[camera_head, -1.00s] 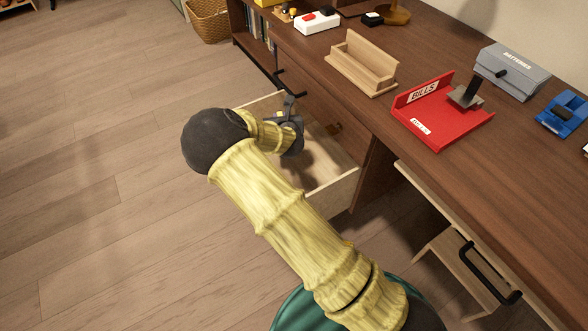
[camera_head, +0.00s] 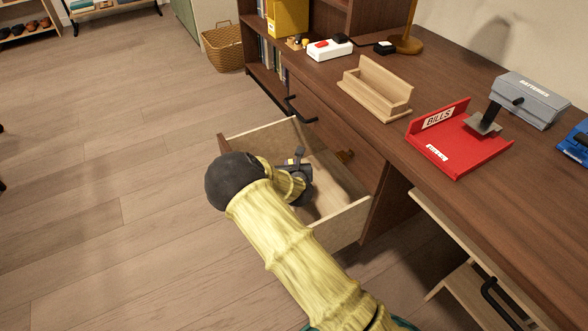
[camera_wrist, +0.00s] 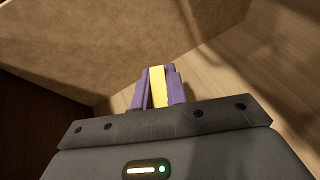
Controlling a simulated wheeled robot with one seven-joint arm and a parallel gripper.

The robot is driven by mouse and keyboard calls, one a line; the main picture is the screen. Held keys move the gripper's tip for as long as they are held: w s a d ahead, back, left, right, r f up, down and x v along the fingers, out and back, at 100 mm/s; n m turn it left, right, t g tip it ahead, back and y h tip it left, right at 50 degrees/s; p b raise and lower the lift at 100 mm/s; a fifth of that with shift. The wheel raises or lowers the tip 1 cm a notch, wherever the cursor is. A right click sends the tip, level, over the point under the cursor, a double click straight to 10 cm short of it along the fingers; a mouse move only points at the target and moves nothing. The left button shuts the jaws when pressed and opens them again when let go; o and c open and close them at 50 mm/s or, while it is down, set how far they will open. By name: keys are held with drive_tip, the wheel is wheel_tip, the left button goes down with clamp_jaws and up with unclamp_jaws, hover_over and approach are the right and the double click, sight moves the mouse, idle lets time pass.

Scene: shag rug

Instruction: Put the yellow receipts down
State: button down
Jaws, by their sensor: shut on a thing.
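The yellow receipts (camera_wrist: 157,88) show as a narrow yellow strip between the two purple fingers of my gripper (camera_wrist: 160,80) in the wrist view. My gripper is shut on them. In the head view my gripper (camera_head: 298,172) is over the open drawer (camera_head: 345,222), within its walls. My arm hides part of the drawer, and the receipts are too small there to make out clearly. In the wrist view the drawer's pale floor and a wall (camera_wrist: 110,45) lie beyond the fingertips. I cannot tell whether the receipts touch the floor.
On the desk are a red bills tray (camera_head: 460,150), a wooden holder (camera_head: 375,90) and a grey batteries box (camera_head: 530,98). A wicker basket (camera_head: 223,50) stands on the floor behind.

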drive_tip(key=shift+f, duration=0.1)
drive_tip(key=c, duration=1.4)
unclamp_jaws()
drive_tip(key=shift+s, duration=0.1)
drive_tip(key=p+v, duration=0.5)
drive_tip(key=v, duration=0.6)
drive_tip(key=shift+s+d+r, duration=0.15)
drive_tip(key=shift+s+r, duration=0.05)
drive_tip(key=shift+s, duration=0.15)
